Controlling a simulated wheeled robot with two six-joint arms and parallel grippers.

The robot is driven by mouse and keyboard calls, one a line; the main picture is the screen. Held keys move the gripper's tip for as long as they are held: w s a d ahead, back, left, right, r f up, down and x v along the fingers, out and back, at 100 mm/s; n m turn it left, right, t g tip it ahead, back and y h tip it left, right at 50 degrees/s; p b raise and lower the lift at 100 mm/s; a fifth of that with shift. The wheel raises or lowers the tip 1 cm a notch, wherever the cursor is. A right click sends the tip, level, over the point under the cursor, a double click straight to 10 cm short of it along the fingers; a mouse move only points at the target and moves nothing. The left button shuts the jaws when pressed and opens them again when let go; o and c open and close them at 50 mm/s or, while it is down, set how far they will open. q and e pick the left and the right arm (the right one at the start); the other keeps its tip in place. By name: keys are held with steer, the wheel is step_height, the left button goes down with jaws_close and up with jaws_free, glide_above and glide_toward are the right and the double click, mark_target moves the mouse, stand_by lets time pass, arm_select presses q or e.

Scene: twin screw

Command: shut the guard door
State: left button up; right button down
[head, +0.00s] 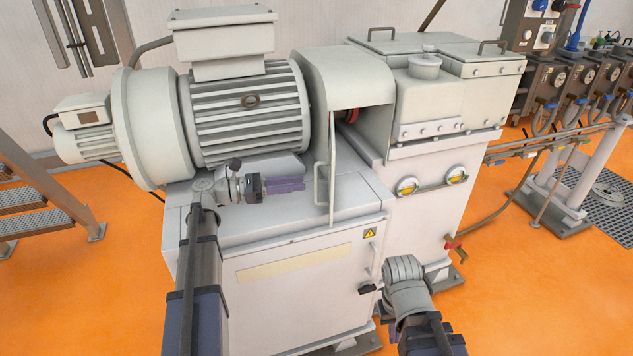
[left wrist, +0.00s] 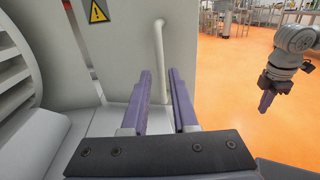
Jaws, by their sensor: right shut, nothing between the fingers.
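The guard door (head: 332,165) is a thin pale panel standing open, nearly edge-on, beside the guard housing (head: 345,75). Its opening shows a red part (head: 351,117) inside. The door's upright bar handle (head: 317,186) faces left; in the left wrist view the handle (left wrist: 160,60) stands ahead, in line with the gap between my fingers. My left gripper (head: 302,186) is open, just left of the handle; its purple fingers (left wrist: 159,75) show nothing held. I cannot tell whether they touch the door. My right gripper (head: 386,328) is shut and empty, low in front of the cabinet, pointing down.
A large ribbed motor (head: 245,110) stands behind my left gripper. The cabinet (head: 300,290) below has a flat top and a warning label. The gearbox block (head: 440,100) is right of the housing. Metal steps (head: 35,200) are at left. Orange floor is clear at right front.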

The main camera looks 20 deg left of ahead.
mark_target(316, 199)
arm_select(q)
steer(key=x, duration=0.6)
jaws_close()
stand_by(1.4)
